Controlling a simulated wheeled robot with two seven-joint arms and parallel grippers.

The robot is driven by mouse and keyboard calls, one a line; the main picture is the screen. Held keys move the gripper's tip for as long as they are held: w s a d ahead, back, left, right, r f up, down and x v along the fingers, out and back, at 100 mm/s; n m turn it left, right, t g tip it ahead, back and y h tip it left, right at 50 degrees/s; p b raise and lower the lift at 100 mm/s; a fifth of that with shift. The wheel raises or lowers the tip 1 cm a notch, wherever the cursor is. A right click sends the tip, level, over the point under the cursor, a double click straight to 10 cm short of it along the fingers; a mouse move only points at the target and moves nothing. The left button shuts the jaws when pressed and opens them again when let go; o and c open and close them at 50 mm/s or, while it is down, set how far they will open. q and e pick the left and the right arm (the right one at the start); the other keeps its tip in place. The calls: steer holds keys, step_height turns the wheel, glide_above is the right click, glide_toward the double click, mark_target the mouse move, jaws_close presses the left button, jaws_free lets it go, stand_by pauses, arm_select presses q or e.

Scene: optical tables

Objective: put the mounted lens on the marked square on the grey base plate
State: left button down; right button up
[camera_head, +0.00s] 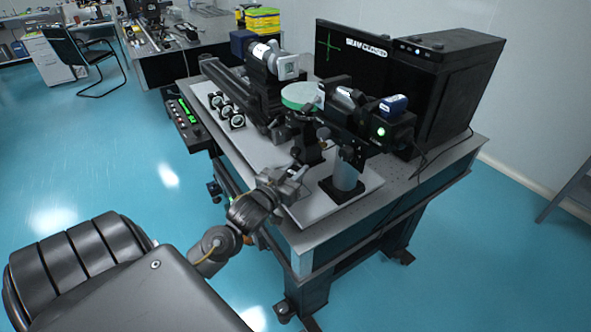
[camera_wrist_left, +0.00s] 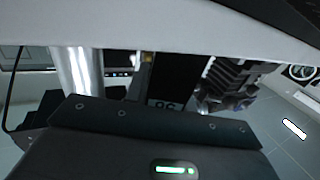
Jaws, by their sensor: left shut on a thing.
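My left gripper (camera_head: 297,174) is at the front left edge of the grey base plate (camera_head: 259,154), close to the plate's surface. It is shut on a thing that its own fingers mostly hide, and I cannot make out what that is. Three small round lenses in black mounts stand in a row on the plate's left part, the middle one (camera_head: 226,110) among them, apart from the gripper. The left wrist view is filled mostly by dark parts and a pale bar, and shows no clear lens. My right gripper is not in view.
A black post with a pale green disc (camera_head: 300,95) stands just behind the gripper. A silver post (camera_head: 346,176) under a black instrument stands to its right. A monitor (camera_head: 352,56) and a black case (camera_head: 452,86) are behind. The plate's front left strip is bare.

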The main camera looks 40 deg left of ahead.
arm_select(q)
steer(key=c, duration=1.2)
jaws_free()
steer(key=shift+f, duration=0.1)
steer(key=shift+o, duration=0.2)
steer(key=shift+r, duration=0.25)
steer(key=s+d+b, duration=0.1)
steer(key=s+b, duration=0.1)
steer(key=s, duration=1)
steer(key=shift+d+f, duration=0.15)
